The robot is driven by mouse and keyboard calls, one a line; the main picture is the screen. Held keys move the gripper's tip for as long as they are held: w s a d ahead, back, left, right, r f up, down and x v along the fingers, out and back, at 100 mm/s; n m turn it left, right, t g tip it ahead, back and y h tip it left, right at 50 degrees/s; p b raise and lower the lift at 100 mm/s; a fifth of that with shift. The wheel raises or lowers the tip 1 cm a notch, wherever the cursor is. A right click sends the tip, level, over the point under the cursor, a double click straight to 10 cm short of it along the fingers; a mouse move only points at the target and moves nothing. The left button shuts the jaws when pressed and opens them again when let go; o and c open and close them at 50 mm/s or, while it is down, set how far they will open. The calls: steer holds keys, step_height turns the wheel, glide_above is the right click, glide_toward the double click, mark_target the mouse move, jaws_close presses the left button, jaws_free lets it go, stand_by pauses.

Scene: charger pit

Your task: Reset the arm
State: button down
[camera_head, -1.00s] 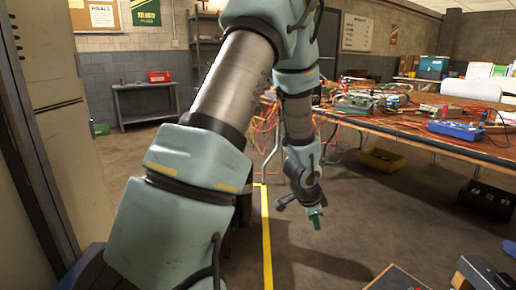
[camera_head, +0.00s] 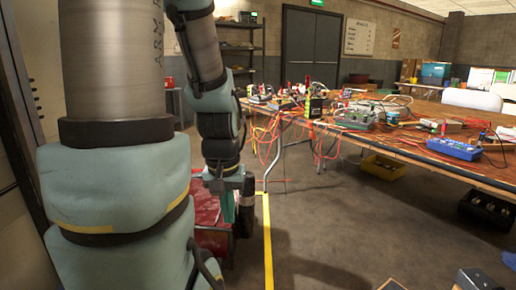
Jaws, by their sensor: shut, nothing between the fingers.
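My arm rises on the left side of the head view and folds down toward the middle. My gripper (camera_head: 228,217) hangs low at the arm's end with its greenish fingers pointing down. It is shut and empty, left of the yellow floor line. Behind it on the floor is a red object (camera_head: 208,238), partly hidden by my arm, so its full shape cannot be told.
A long table (camera_head: 420,146) with cables, a blue tray (camera_head: 454,149) and several devices fills the right. Yellow (camera_head: 383,168) and black (camera_head: 487,203) bins lie under it. A yellow line (camera_head: 267,240) crosses the floor. A cabinet (camera_head: 20,130) stands close at left. The middle floor is clear.

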step_height(320, 180, up, 20)
steer(key=p, duration=1.8)
steer(key=shift+f, duration=0.1)
